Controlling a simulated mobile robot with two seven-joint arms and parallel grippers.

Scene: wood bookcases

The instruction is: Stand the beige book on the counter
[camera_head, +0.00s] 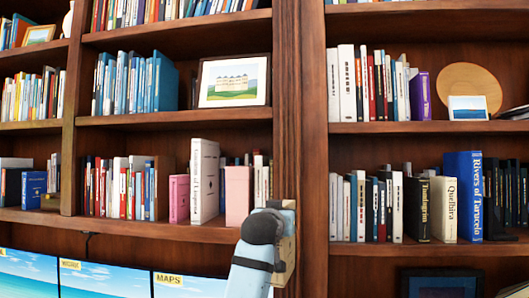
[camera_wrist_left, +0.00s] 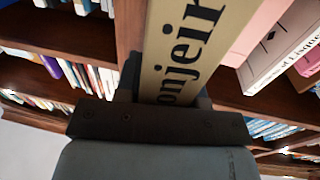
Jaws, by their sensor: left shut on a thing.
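The beige book (camera_wrist_left: 185,45) fills the upper middle of the left wrist view, with large black letters "onjeir" on its spine. My left gripper (camera_wrist_left: 165,98) is shut on its near end. In the head view my left gripper (camera_head: 275,222) is in front of the upright post between two bookcases, seen from behind. My right gripper is in neither view. I cannot make out the counter in these frames.
Wooden shelves (camera_head: 180,118) full of books stand behind the gripper. A pink book (camera_head: 238,195) and a white book (camera_head: 205,180) stand on the shelf just left of it. Blue panels (camera_head: 100,281), one lettered "MAPS", line the lower left. A framed picture (camera_head: 440,283) is low right.

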